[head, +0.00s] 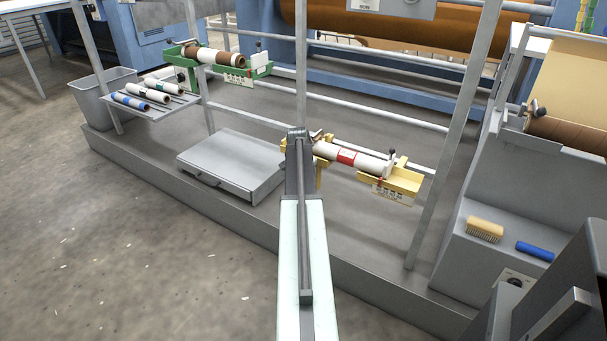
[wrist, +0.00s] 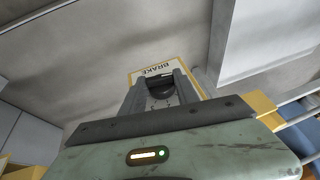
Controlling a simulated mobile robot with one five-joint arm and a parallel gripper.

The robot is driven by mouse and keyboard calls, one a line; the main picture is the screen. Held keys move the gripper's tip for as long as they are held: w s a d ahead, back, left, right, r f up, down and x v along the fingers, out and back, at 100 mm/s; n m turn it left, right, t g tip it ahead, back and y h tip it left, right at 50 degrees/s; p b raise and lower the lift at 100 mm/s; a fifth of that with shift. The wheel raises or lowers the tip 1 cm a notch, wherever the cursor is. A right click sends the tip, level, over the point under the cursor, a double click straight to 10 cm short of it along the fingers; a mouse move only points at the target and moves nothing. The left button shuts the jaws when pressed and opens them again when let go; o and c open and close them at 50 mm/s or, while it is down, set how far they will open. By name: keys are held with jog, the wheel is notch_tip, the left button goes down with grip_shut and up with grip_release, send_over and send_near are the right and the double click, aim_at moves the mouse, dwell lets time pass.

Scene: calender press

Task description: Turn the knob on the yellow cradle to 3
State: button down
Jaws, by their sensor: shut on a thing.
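The yellow cradle (head: 405,181) is right of centre in the head view. It carries a white roll (head: 370,164) with a red band. The cradle's left end is partly behind my arm. In the wrist view, a yellow-edged plate marked BRAKE (wrist: 152,70) appears upside down, with a dark round knob (wrist: 161,90) on it. My gripper (wrist: 160,86) is shut on the knob, one finger on each side. Small dial marks show between the fingers, but I cannot tell which number the knob points to. In the head view my arm hides the fingertips and the knob.
A green cradle (head: 235,72) with another roll stands at the back left. A grey box (head: 232,164) lies on the platform left of my arm. A grey upright post (head: 455,135) stands right of the yellow cradle. A brush (head: 485,230) lies on a ledge at the right.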

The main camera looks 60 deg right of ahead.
jog(key=m+t+b, duration=0.1)
jog(key=t+b, duration=0.3)
jog(key=b, duration=0.1)
jog(key=f+m+t+h+b, duration=0.1)
jog(key=t+b, duration=0.3)
jog(key=b, duration=0.2)
jog(key=s+t+b, duration=0.1)
jog(key=t+b, duration=0.2)
jog(key=b, duration=0.2)
jog(key=shift+s+a+f+m+t+b, duration=0.1)
jog(key=shift+a+f+m+t+b, duration=0.1)
jog(key=shift+f+m+t+b, duration=0.15)
jog(key=shift+r, duration=0.2)
jog(key=c, duration=0.9)
grip_release()
jog(key=shift+d+h, duration=0.1)
jog(key=shift+h, duration=0.3)
jog(key=shift+s+r, duration=0.1)
jog(key=shift+s, duration=0.05)
jog(key=p+v, duration=0.2)
jog(key=v, duration=0.5)
jog(key=shift+s, duration=0.3)
